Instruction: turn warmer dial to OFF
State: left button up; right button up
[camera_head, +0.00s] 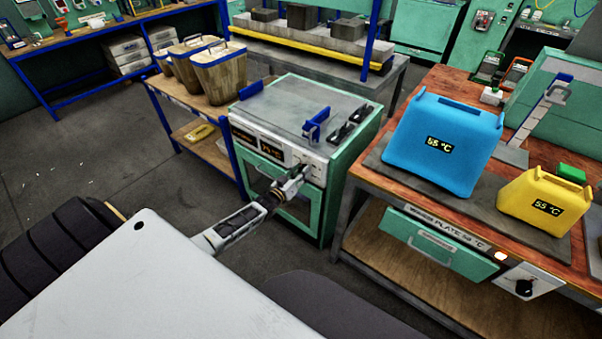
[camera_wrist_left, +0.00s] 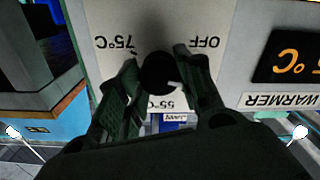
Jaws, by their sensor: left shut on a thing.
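The warmer (camera_head: 340,95) is a green and grey cabinet with a control panel and a lit orange temperature display (camera_head: 271,149) on its front. My left gripper (camera_head: 297,178) reaches its panel from the front. In the left wrist view the black dial (camera_wrist_left: 158,74) sits between the two fingers of the left gripper (camera_wrist_left: 157,88), which is shut on it. The panel labels appear upside down there: OFF (camera_wrist_left: 204,43) to the right, 75°C (camera_wrist_left: 115,43) to the left and 55°C below the dial. A small white mark shows at the dial's right side. My right gripper is not in view.
To the right, a wooden bench (camera_head: 470,82) holds a blue 55 °C container (camera_head: 440,150) and a yellow one (camera_head: 545,203). A plate drawer (camera_head: 437,243) and another black dial (camera_head: 524,287) are on its front. A side table with bins (camera_head: 218,72) stands left of the warmer.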

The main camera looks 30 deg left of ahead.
pick_arm(q)
jog(key=n+b, duration=0.1)
jog(key=n, duration=0.7)
jog(key=shift+f+n, duration=0.15)
jog(key=shift+n, duration=0.25)
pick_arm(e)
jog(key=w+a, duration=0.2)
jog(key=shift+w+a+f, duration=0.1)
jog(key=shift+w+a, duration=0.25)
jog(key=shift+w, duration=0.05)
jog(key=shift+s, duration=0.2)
pick_arm(q)
jog(key=o, duration=1)
jog(key=shift+a, duration=0.1)
jog(key=shift+o, duration=0.2)
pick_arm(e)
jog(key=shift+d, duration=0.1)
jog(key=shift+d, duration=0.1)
pick_arm(q)
jog(key=shift+s, duration=0.15)
